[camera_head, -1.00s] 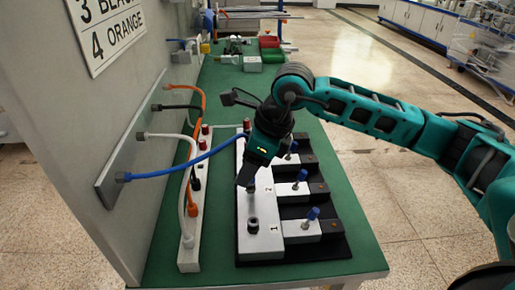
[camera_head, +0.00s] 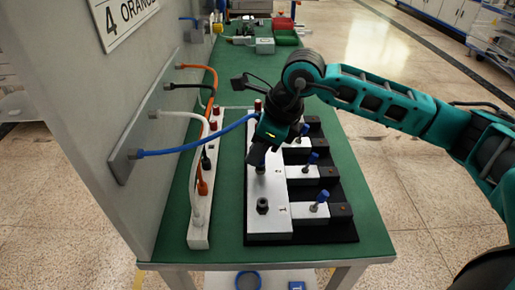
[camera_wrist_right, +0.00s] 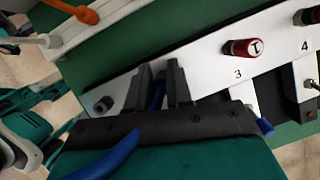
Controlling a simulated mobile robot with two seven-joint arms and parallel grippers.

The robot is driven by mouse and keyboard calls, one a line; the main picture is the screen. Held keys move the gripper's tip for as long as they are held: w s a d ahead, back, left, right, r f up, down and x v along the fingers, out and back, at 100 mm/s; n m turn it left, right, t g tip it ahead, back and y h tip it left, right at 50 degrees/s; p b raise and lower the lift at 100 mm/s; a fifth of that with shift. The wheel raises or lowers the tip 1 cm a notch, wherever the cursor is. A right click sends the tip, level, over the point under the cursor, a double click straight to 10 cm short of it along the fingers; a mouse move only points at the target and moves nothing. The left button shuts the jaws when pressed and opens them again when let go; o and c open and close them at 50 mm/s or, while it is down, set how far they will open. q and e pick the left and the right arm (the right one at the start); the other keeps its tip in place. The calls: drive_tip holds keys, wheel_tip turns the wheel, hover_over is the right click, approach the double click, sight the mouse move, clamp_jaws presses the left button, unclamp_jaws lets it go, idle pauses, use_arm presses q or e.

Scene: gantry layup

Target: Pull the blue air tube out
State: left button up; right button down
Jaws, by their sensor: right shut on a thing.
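The blue air tube (camera_head: 195,151) runs from a fitting on the grey wall plate (camera_head: 127,168) across to my right gripper (camera_head: 258,158). In the right wrist view its near part (camera_wrist_right: 112,158) passes beside the gripper body. My right gripper (camera_wrist_right: 160,78) is shut on the blue tube, with a bit of blue showing between its two dark fingers. The fingers point down at the white manifold block (camera_head: 265,220), close to the number 2. The gripper hides the tube's end, so I cannot tell whether it is seated in a port. My left gripper is not in view.
Orange, black and white tubes (camera_head: 196,165) run from the wall plate to a narrow white strip (camera_head: 199,230). Blue-capped valves (camera_head: 322,196) stand right of the block. Bins and parts lie at the far end. Green table (camera_head: 365,215) is clear at right.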

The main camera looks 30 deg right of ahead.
drive_tip(key=c, duration=1.5)
unclamp_jaws()
drive_tip(key=shift+f, duration=0.1)
clamp_jaws()
drive_tip(key=shift+r, duration=0.25)
drive_tip(key=shift+r+p, duration=0.45)
drive_tip(key=shift+r, duration=0.1)
drive_tip(key=shift+r+p, duration=0.5)
drive_tip(key=shift+r, duration=0.25)
drive_tip(key=shift+r, duration=0.1)
drive_tip(key=shift+r+p, duration=0.95)
drive_tip(key=shift+r, duration=0.75)
